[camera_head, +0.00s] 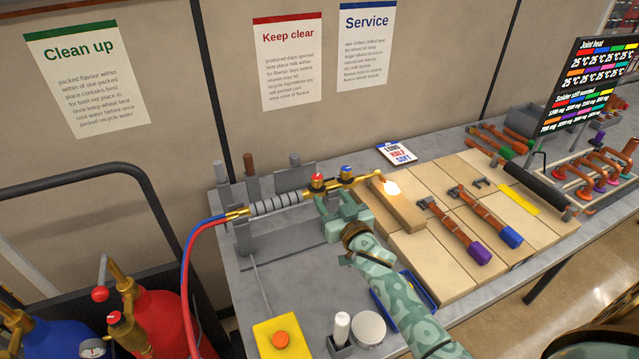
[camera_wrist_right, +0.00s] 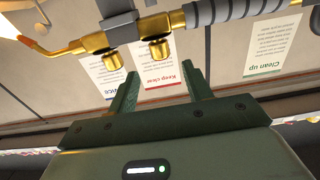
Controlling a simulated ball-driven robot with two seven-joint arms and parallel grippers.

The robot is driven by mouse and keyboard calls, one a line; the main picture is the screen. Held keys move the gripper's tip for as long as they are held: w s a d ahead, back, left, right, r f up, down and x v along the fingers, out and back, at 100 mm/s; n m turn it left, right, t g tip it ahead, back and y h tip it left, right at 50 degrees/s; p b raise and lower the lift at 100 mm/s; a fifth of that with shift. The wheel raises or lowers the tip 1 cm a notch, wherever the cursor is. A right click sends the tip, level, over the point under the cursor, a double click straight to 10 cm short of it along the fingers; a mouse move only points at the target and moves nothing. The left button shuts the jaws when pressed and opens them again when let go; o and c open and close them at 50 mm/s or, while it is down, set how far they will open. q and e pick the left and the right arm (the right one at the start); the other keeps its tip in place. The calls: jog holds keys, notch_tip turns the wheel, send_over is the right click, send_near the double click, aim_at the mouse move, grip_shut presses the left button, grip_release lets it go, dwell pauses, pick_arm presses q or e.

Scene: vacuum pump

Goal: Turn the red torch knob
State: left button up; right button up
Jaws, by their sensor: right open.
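The torch (camera_head: 275,204) lies in a grey stand with a ribbed grey handle and brass fittings. Its red knob (camera_head: 317,179) sits on the brass body, with a blue knob (camera_head: 346,169) to its right. A bright flame (camera_head: 391,188) glows at the brass tip. My right gripper (camera_head: 340,206) is open and empty, just in front of and below the knobs. In the right wrist view the open jaws (camera_wrist_right: 162,82) point at the brass body (camera_wrist_right: 158,22), apart from it; the coloured knob faces are hidden there. My left gripper is not in view.
Red and blue hoses (camera_head: 186,262) run left to gas cylinders (camera_head: 157,310). Wooden boards (camera_head: 440,187) with copper pipes lie right of the torch. A yellow box with an orange button (camera_head: 281,340) and a blue tray (camera_head: 423,287) stand in front.

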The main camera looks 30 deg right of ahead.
aim_at(319, 183)
jog(key=w, duration=0.4)
jog(key=w+b, duration=0.1)
jog(key=w, duration=0.2)
jog(key=shift+w+d, duration=0.2)
jog(key=shift+w, duration=0.15)
jog(key=shift+c, duration=0.3)
jog(key=c, duration=0.9)
